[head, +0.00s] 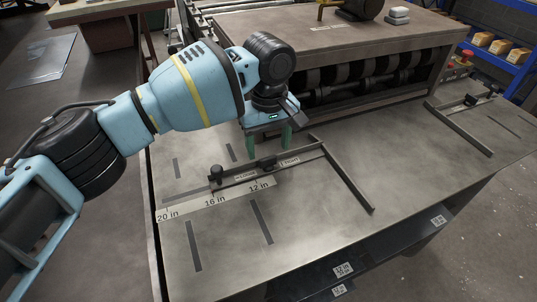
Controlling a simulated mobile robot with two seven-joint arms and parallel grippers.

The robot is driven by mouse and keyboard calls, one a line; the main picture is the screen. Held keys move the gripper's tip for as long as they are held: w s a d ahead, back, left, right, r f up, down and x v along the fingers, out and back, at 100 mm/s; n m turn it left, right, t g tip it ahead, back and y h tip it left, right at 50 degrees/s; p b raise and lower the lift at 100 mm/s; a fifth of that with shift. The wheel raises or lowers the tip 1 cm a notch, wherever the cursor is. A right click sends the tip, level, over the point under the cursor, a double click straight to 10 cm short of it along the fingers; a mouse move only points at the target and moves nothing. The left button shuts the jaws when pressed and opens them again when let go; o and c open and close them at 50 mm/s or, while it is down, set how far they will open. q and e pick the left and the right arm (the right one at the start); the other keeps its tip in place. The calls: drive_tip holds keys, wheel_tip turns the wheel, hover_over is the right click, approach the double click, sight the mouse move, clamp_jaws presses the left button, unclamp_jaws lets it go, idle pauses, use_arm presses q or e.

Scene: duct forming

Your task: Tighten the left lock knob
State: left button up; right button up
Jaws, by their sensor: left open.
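A metal guide (233,182) with a long side arm (350,183) lies on the grey machine table. A round black knob (215,173) stands at the guide's left end. A second black knob or block (266,163) sits farther right on the guide, between two small labels. I cannot tell for sure which is the left lock knob. My left gripper (269,145) is open, with green fingers pointing down, just above and behind the second black piece. It appears empty and apart from both. My right gripper is not in view.
A printed scale (215,201) and several slots mark the table (310,235). The roller machine (350,50) stands behind the gripper. Another guide (460,125) with a black knob (470,100) lies at the right. The front middle of the table is clear.

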sight(268, 159)
use_arm(q)
drive_tip(key=shift+f, duration=2.05)
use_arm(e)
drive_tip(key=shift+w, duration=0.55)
